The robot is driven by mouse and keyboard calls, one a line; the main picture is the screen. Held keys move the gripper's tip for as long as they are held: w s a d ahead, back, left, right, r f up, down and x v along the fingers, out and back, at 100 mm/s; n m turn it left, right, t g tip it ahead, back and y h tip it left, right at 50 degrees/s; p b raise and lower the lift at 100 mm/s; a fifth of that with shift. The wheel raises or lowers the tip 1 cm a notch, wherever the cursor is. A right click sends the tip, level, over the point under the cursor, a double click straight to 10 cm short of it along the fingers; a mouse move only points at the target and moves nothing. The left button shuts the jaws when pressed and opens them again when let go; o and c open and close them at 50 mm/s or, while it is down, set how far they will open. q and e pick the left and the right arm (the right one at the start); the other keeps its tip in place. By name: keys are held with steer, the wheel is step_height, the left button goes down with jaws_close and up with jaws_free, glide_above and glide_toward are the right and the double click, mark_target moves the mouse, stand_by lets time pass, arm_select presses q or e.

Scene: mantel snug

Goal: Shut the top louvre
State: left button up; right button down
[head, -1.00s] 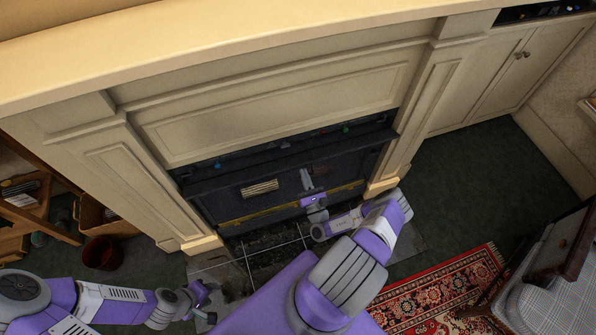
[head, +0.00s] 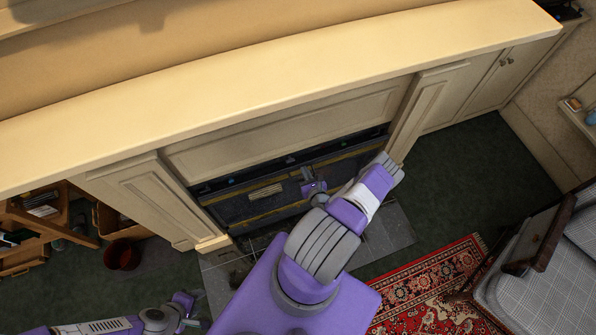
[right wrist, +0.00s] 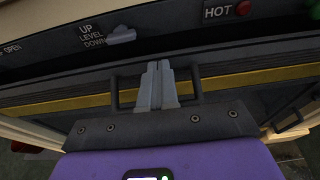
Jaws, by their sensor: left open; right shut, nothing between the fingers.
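The dark stove front (head: 235,207) sits inside the fireplace surround, with a brass-coloured strip along its top and another lower down. In the right wrist view, the top louvre (right wrist: 235,82) is a dark band with a yellow strip and a dark U-shaped handle (right wrist: 115,92). How far it stands open is hard to tell. My right gripper (head: 313,188) is at the stove front. In the right wrist view its shut, empty fingers (right wrist: 157,70) are in front of the handle, between its two ends; contact is unclear. My left gripper (head: 188,303) is open, low at the left, away from the stove.
Above the louvre is a control strip with a grey lever (right wrist: 121,36) marked UP LEVEL DOWN and a red HOT knob (right wrist: 243,8). The cream mantel shelf (head: 270,97) overhangs the stove. A red pot (head: 122,254) stands left; a patterned rug (head: 425,290) and chair (head: 540,235) are right.

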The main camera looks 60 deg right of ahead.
steer(key=shift+w+d+r+p, duration=0.5)
steer(key=shift+w+d+r, duration=0.35)
steer(key=shift+w, duration=0.35)
steer(key=shift+s+a+r+p, duration=0.15)
steer(key=shift+s+r+p, duration=0.15)
steer(key=shift+p, duration=0.2)
steer(key=s+a+r+p, duration=0.3)
steer(key=s+r+p, duration=0.2)
steer(key=r+p, duration=0.1)
steer(key=shift+s+a+p, duration=0.2)
steer(key=shift+a+p, duration=0.2)
steer(key=shift+p, duration=0.15)
